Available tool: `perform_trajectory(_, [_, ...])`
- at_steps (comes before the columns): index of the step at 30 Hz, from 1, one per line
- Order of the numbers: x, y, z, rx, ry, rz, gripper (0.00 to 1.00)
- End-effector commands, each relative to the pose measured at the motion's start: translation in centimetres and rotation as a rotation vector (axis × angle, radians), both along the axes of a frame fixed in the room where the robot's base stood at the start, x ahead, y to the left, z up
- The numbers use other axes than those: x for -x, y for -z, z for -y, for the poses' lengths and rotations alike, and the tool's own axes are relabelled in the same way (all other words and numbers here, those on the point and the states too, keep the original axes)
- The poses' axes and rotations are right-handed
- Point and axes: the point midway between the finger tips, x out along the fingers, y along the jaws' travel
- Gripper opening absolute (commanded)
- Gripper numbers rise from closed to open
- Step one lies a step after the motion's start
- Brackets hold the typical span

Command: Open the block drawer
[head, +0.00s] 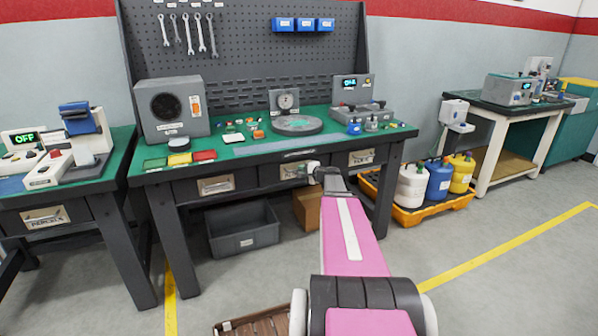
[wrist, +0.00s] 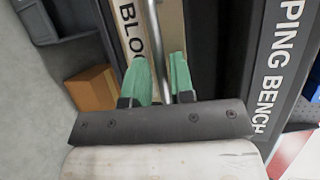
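The block drawer is the middle drawer (head: 277,176) under the green-topped bench; its front looks level with its neighbours, and my arm partly covers it. A silver bar handle (wrist: 154,42) runs beside the label. My gripper (wrist: 160,70) is at this handle, its green fingers close on either side of the bar. I cannot tell whether both fingers press on it. In the head view my gripper (head: 312,168) is small against the drawer front.
Labelled drawers flank it at left (head: 215,186) and right (head: 362,158). A grey bin (head: 243,240) and a brown box (head: 308,210) stand below the bench. Bottles in an orange tray (head: 405,213) stand to the right. The floor in front is mostly clear.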

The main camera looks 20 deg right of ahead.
Motion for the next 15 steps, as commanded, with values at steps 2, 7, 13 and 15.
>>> perform_trajectory(2, [-1.0,0.2,-0.3,0.0,-0.001,0.0,0.22])
perform_trajectory(7, [-1.9,0.4,-0.9,0.0,-0.001,0.0,0.22])
perform_trajectory(13, [-2.1,0.5,-1.0,0.0,0.0,0.0,0.22])
perform_trajectory(15, [-2.0,0.5,-1.0,0.0,0.0,0.0,0.22])
